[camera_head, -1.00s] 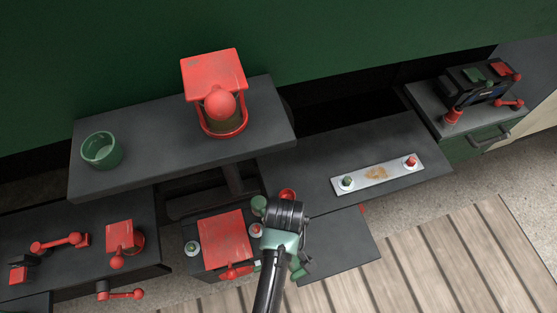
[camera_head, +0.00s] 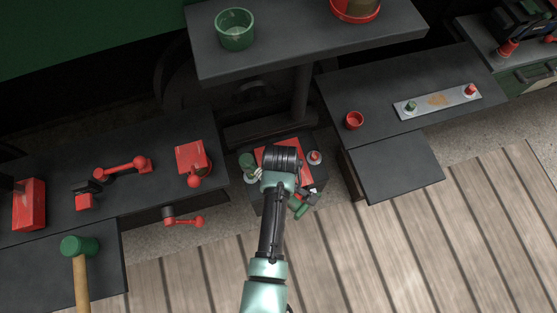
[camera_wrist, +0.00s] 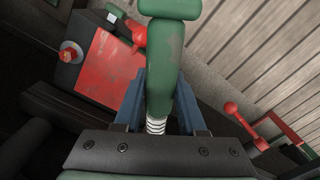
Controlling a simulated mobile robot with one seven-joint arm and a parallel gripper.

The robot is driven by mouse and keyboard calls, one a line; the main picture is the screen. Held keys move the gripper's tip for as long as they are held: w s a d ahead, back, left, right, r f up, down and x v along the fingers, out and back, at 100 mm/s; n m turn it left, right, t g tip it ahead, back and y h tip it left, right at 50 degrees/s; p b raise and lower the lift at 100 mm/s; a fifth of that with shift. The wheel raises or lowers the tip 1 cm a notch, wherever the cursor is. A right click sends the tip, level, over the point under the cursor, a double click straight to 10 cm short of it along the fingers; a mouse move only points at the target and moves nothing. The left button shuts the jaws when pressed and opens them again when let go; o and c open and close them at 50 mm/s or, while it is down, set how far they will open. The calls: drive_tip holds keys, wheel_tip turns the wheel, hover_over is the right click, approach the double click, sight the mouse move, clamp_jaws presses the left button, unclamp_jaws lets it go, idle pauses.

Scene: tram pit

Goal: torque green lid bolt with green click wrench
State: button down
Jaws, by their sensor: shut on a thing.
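My gripper (camera_wrist: 158,108) is shut on the green click wrench (camera_wrist: 165,70), whose thick green body stands between the blue fingers with a white spring below. In the head view my gripper (camera_head: 285,185) hangs over the box with the red lid (camera_head: 305,175) and hides much of it. The wrist view shows the red lid (camera_wrist: 103,72) to the left of the wrench, with a red bolt (camera_wrist: 70,53) on a pale washer. Green parts show left (camera_head: 246,161) and front right (camera_head: 300,208) of my gripper. I cannot make out the green lid bolt for certain.
A shelf (camera_head: 250,65) with a green cup (camera_head: 235,28) stands behind. The left bench (camera_head: 60,160) holds red cranks and blocks; a green mallet (camera_head: 80,246) lies in front. A metal plate (camera_head: 437,101) lies on the right bench. The wooden floor ahead is clear.

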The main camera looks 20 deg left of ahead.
drive_tip(key=shift+r+p, duration=0.15)
drive_tip(key=shift+p, duration=0.2)
drive_tip(key=shift+f+b, duration=2.15)
drive_tip(key=shift+f, duration=0.75)
drive_tip(key=shift+f, duration=0.2)
drive_tip(key=shift+f+b, duration=1.05)
drive_tip(key=shift+f, duration=0.45)
drive_tip(key=c, duration=1.2)
unclamp_jaws()
clamp_jaws()
drive_tip(key=shift+r, duration=0.2)
